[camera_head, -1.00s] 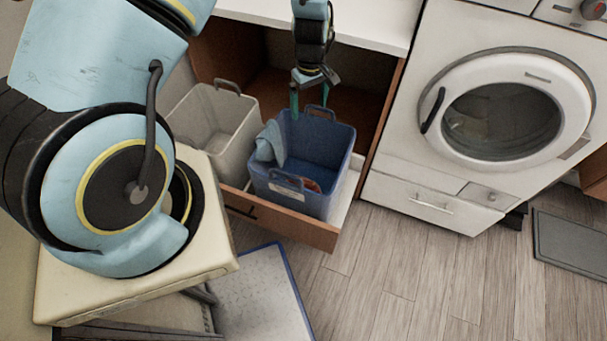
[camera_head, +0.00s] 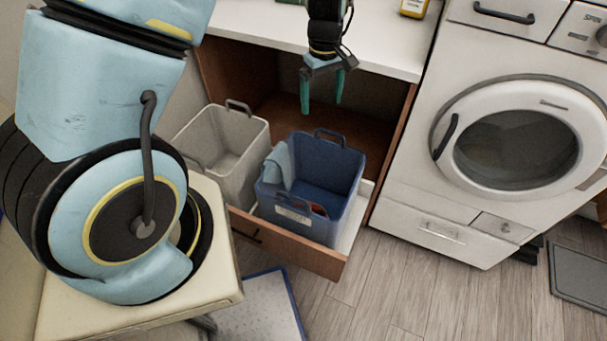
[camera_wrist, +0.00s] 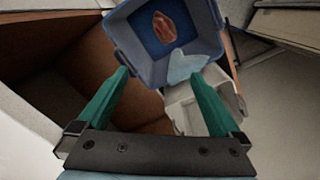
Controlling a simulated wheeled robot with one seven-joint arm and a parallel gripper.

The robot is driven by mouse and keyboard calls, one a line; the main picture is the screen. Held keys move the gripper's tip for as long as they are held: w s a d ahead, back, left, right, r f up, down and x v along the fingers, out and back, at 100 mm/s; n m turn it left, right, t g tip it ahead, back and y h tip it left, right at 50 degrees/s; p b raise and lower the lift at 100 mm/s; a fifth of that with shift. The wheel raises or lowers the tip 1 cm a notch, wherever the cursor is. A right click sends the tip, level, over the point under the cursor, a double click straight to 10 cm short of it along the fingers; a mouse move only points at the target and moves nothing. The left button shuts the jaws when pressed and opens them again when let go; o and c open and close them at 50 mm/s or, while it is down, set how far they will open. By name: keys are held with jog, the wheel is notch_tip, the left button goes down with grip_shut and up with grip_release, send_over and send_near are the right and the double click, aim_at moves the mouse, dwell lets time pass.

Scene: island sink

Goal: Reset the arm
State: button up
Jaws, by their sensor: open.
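My gripper (camera_head: 322,92) hangs above the open drawer in the head view, fingers pointing down, spread apart with nothing between them. Its green fingers also show in the wrist view (camera_wrist: 160,98). Below it stands a blue bin (camera_head: 325,215) with a light blue cloth (camera_head: 279,166) draped over its left side. A reddish-brown item (camera_wrist: 164,27) lies on the bin's floor in the wrist view. The fingertips are above the bin and apart from it.
A grey bin (camera_head: 233,150) stands beside the blue bin in the pulled-out drawer (camera_head: 290,250). The white counter (camera_head: 385,50) overhangs the cabinet behind my gripper. A washing machine (camera_head: 480,200) stands at right.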

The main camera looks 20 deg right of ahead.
jog(key=w+a+r+m, duration=0.1)
jog(key=a+r, duration=0.3)
jog(key=a, duration=0.3)
jog(key=w+a+r, duration=0.1)
jog(key=a+r, duration=0.3)
jog(key=a, duration=0.4)
jog(key=s+a+r+m, duration=0.1)
jog(key=s+a+r, duration=0.2)
jog(key=a, duration=0.4)
jog(key=s+a+r+m+t, duration=0.1)
jog(key=s+a+r, duration=0.2)
jog(key=a, duration=0.5)
jog(key=shift+r+t, duration=0.15)
jog(key=shift+t, duration=0.15)
jog(key=shift+a, duration=0.1)
jog(key=shift+c, duration=0.4)
